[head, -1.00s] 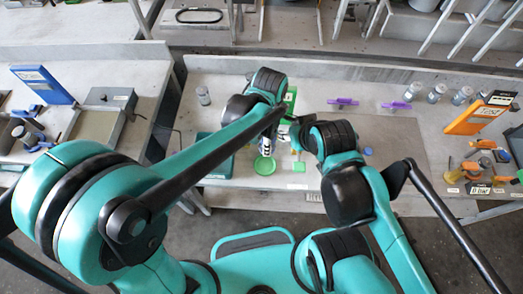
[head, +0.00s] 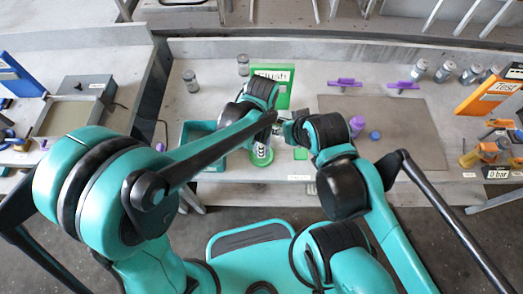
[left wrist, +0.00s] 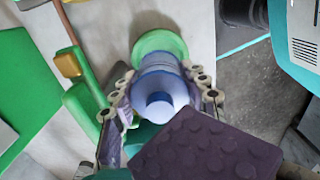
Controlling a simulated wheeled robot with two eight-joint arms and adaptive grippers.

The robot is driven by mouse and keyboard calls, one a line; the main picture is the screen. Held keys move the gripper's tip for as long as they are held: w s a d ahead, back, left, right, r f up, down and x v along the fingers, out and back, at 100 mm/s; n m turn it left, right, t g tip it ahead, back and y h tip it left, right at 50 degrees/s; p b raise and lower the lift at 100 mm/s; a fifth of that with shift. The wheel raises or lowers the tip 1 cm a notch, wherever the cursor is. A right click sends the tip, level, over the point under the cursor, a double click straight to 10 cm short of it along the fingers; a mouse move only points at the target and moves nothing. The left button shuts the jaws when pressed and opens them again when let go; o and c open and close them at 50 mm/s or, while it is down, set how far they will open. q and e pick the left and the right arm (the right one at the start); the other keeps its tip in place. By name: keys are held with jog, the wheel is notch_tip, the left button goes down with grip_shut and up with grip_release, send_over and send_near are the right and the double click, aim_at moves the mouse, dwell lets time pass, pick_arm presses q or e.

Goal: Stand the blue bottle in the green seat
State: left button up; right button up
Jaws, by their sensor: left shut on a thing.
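My left gripper (left wrist: 161,100) is shut on the blue bottle (left wrist: 158,85), with one finger on each side of it. In the left wrist view the bottle's near end faces the camera, and its far end meets or overlaps the round green seat (left wrist: 158,42). I cannot tell whether it is in the seat or just above it. In the head view the left gripper (head: 262,153) is over the green seat (head: 258,161), and the bottle is mostly hidden. My right gripper (head: 287,128) is beside it; its fingers are too small and covered to read.
A green sign panel (head: 271,84) stands behind the grippers. A teal tray (head: 203,135) lies to the left. An orange sign (head: 490,92) stands far right.

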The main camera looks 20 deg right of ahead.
pick_arm(q)
notch_tip(320, 180, down, 4)
jog(key=b, duration=0.2)
jog(key=shift+b, duration=0.35)
jog(key=shift+r, duration=0.1)
jog(key=o, duration=1.1)
jog(key=shift+f, duration=0.2)
jog(key=shift+c, duration=0.2)
jog(key=shift+r, duration=0.15)
